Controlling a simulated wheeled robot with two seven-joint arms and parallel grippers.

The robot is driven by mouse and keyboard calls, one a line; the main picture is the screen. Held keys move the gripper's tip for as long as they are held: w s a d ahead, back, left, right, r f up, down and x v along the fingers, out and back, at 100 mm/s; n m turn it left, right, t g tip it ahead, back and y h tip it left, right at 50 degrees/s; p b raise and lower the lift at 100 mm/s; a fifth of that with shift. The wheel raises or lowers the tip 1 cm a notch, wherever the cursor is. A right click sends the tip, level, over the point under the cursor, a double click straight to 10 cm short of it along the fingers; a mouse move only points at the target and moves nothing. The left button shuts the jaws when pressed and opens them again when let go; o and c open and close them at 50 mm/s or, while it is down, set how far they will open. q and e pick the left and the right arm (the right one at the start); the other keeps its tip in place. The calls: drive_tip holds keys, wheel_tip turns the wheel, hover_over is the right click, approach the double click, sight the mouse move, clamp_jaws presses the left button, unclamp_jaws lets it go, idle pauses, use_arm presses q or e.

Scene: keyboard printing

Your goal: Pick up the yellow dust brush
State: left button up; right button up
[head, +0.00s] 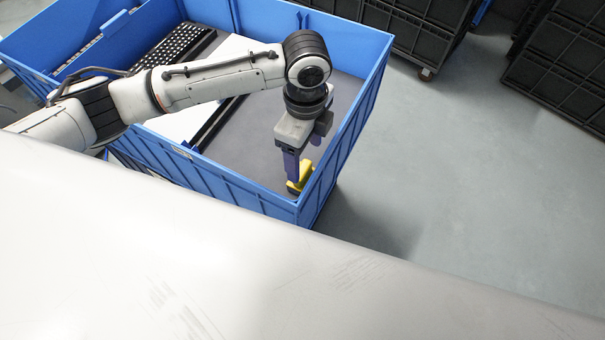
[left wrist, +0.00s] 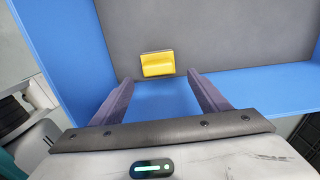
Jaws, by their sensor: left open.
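The yellow dust brush (head: 304,174) is in the near right corner of the blue crate (head: 240,188), partly hidden by my left gripper in the head view. In the left wrist view the brush (left wrist: 157,64) shows as a small yellow block on the grey crate floor, just beyond the fingertips and between their lines. My left gripper (head: 291,176) points down into the crate; its two fingers stand apart with nothing between them, as the left wrist view (left wrist: 160,78) also shows. My right gripper is in neither view.
A black keyboard (head: 175,52) and a white panel (head: 215,90) lie in the crate, left of my gripper. The crate's blue walls are close to the brush. Dark crates (head: 420,30) stand behind on the grey floor (head: 440,160). A pale surface fills the foreground.

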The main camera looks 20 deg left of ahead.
sight(302, 169)
use_arm(q)
drive_tip(key=f, duration=0.6)
drive_tip(key=shift+s+a+f, duration=0.2)
drive_tip(key=shift+f, duration=0.2)
drive_tip(key=c, duration=1.3)
wheel_tip(302, 169, up, 10)
drive_tip(key=shift+r, duration=0.1)
drive_tip(key=o, duration=0.6)
drive_tip(key=c, duration=0.6)
